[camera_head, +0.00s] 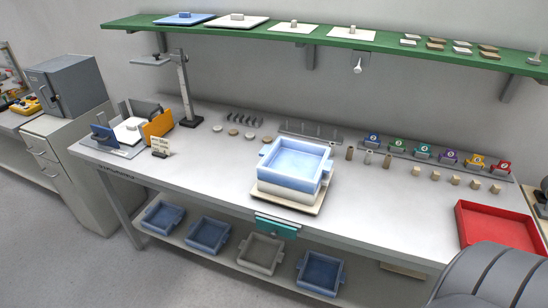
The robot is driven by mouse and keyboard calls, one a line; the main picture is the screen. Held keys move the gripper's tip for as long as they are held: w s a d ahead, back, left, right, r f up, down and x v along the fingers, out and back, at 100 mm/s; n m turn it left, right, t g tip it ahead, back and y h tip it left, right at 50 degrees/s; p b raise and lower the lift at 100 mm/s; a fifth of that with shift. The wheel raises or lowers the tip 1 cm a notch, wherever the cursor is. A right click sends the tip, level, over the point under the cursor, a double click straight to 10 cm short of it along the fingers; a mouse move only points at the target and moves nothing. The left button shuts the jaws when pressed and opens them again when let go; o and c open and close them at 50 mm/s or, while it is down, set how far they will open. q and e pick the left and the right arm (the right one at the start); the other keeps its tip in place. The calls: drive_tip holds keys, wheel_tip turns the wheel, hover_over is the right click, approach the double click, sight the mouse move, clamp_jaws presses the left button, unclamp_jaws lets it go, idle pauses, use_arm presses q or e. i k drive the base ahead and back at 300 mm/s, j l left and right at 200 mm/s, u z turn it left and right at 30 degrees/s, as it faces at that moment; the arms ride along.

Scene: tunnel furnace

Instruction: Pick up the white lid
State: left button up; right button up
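A large white lid (237,21) with a small block-shaped knob lies flat on the green shelf, right of a blue lid (184,18). Two smaller off-white plates with knobs, one at the middle (293,29) and one farther right (351,33), lie on the same shelf. A white block-like piece (130,130) sits in a fixture at the table's left end. Neither gripper can be made out. A dark grey rounded part, likely of my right arm, fills the lower right corner.
The green shelf (430,52) runs above the grey table. A light blue open box (297,160) on a pale base stands mid-table. A red tray (497,228) is at the right. A stand (184,85) rises at the left below the shelf. The table front has free room.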

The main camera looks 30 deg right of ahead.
sight(128, 132)
drive_tip(key=i+j, duration=0.65)
drive_tip(key=j, duration=0.2)
